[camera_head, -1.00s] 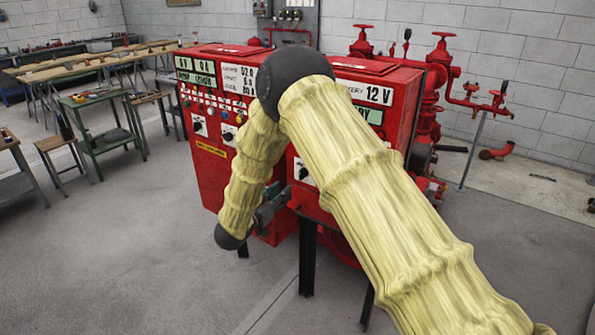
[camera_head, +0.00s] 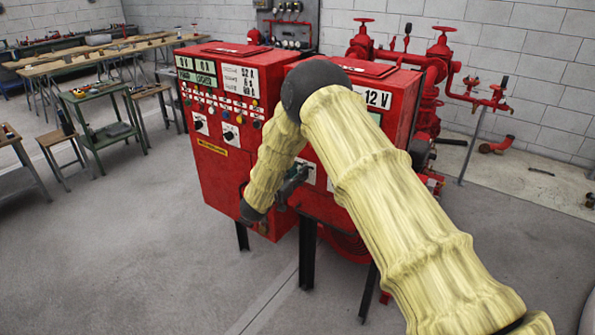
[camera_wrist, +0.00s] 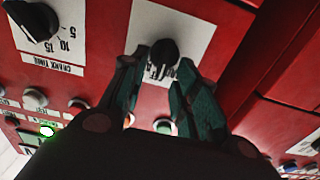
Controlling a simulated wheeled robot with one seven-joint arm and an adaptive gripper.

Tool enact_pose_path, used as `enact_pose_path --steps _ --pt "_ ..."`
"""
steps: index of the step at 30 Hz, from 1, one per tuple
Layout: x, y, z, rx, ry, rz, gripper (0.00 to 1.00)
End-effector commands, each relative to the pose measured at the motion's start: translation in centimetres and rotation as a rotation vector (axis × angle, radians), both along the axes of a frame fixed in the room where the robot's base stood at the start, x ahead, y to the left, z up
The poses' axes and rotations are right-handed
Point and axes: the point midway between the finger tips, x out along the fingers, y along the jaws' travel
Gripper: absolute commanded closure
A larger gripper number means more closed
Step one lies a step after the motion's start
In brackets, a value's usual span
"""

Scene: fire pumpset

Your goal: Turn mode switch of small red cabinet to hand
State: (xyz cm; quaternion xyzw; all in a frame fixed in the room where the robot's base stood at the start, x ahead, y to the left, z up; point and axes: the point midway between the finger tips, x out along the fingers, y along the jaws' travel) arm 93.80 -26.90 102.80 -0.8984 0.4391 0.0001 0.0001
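The small red cabinet (camera_head: 392,84) with the 12 V display is the right one of two joined red cabinets. In the wrist view, a black rotary knob (camera_wrist: 163,53) sits on a white label plate (camera_wrist: 190,28) on a red panel (camera_wrist: 95,70). My gripper (camera_wrist: 158,66) is open, with its two green-and-black fingers apart and their tips just below the knob, one towards each side. I cannot tell whether they touch it. The label words and the knob setting are not readable. In the head view, my gripper (camera_head: 289,187) is at the cabinet front, and my arm hides much of it.
A second black knob (camera_wrist: 35,20), on a plate marked crank time, is left of the first in the wrist view. Several round buttons (camera_wrist: 36,98) lie below. The larger cabinet (camera_head: 215,165) stands left. Red pipes and valves (camera_head: 440,70) are behind.

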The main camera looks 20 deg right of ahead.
Motion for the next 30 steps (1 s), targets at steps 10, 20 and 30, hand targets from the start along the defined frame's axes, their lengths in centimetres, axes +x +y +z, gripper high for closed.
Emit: enact_pose_path --steps 10,20,30 --pt "0.19 -0.22 -0.04 0.0 0.0 0.001 0.7" --pt "0.19 -0.18 -0.04 0.0 0.0 0.001 1.0" --pt "0.29 -0.06 -0.17 -0.044 0.057 0.001 1.0"
